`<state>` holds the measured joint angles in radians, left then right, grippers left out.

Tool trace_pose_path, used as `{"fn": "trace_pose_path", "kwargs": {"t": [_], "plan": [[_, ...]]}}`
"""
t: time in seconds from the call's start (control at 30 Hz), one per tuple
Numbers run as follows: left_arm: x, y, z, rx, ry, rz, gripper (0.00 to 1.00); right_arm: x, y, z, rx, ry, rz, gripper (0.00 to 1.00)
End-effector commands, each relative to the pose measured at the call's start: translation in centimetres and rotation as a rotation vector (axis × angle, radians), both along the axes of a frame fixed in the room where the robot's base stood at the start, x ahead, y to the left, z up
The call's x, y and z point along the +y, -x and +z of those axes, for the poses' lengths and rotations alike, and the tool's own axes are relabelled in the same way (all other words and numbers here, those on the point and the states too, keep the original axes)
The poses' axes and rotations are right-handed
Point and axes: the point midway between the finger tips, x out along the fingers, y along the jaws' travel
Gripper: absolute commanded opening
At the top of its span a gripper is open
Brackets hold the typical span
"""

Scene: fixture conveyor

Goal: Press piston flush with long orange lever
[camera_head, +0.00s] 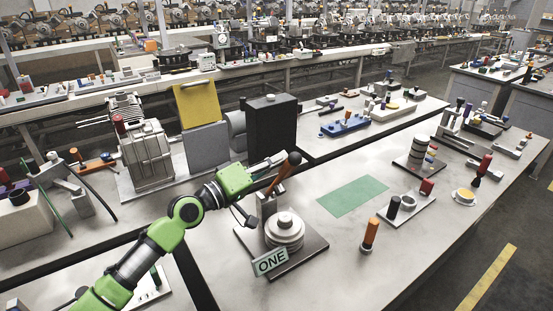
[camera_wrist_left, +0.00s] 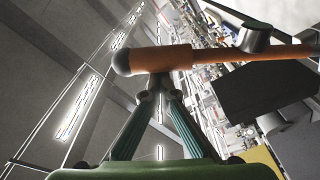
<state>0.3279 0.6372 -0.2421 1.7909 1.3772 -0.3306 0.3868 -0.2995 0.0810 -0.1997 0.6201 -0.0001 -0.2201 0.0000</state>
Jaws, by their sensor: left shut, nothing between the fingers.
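The press fixture (camera_head: 308,246) is a dark base plate with a green "ONE" tag. A silver stepped round part (camera_head: 284,231) with a small top knob stands on it; whether its piston is flush cannot be told. The orange lever (camera_head: 282,173), with a dark ball end, rises tilted behind it. My left gripper (camera_head: 275,160) is shut and empty, high beside the lever. In the left wrist view the lever (camera_wrist_left: 205,55) crosses just past the fingertips (camera_wrist_left: 160,88); contact cannot be told. My right gripper is not in view.
A green mat (camera_head: 352,196) lies right of the fixture. An orange-handled peg (camera_head: 370,236) stands in front of it. A black box (camera_head: 270,128) and a grey motor block (camera_head: 147,155) stand behind my left arm. Bare table lies at the front right.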

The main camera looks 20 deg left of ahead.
Motion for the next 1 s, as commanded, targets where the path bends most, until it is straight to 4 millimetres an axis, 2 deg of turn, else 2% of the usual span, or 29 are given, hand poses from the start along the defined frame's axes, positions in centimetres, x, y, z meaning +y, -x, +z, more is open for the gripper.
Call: {"fn": "trace_pose_path", "kwargs": {"t": [0.27,0.6,1.0], "plan": [[-2.8,2.1,-2.8,-0.108,-0.142,-0.004,0.00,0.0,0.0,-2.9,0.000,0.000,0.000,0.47],[-6.4,5.0,-7.7,-0.302,-0.392,-0.004,0.00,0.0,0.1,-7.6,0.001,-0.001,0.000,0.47],[-8.5,6.6,-12.8,-0.491,-0.635,-0.003,0.00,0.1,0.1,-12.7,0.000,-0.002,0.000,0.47]]}}
